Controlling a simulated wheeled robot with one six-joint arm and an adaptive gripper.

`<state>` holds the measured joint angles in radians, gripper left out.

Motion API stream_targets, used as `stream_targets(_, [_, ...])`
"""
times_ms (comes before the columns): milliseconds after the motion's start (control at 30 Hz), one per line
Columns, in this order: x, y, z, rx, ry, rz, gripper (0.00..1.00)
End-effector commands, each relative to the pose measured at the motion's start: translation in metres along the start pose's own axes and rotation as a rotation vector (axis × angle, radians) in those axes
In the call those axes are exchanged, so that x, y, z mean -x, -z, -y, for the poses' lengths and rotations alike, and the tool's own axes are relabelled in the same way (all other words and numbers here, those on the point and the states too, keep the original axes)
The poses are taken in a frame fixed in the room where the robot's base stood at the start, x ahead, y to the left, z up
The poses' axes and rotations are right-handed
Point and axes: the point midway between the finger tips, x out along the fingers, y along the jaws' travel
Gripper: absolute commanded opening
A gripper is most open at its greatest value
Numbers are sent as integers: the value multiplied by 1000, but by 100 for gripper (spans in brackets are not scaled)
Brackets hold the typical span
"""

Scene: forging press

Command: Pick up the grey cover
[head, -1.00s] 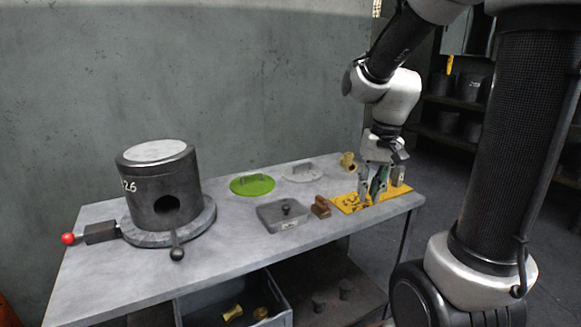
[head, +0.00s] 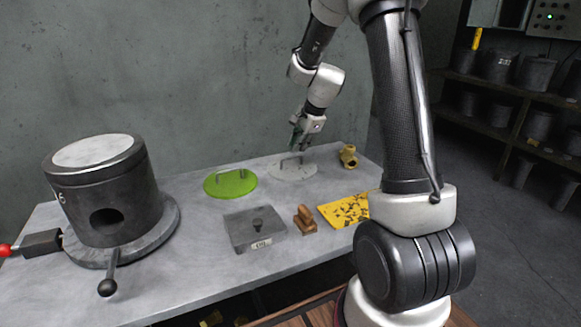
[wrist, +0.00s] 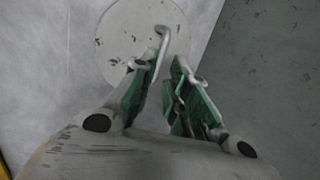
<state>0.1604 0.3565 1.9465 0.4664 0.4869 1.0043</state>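The grey cover (head: 300,173) is a flat round light-grey disc with an upright bar handle. It lies on the back of the metal table. In the wrist view the disc (wrist: 119,34) is at the top, with its handle (wrist: 164,38) at the fingertips. My gripper (head: 295,146) is low over the cover, at its handle; in the wrist view its green-padded fingers (wrist: 166,60) are apart. The handle's lower end is partly hidden by the left finger, and I cannot tell whether they touch.
A green cover (head: 230,185) lies left of the grey one. A brass fitting (head: 348,156) stands to its right. In front are a grey box (head: 240,232), a brown block (head: 305,219) and a yellow plate (head: 343,209). A dark cylinder (head: 128,190) fills the table's left.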

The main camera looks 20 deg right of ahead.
Motion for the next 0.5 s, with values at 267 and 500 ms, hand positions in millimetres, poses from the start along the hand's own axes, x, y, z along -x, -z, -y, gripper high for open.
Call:
stream_targets(267, [-34,0,0,-5,-4,1,16])
stream_targets(500, [-70,1,1,-4,-3,1,16])
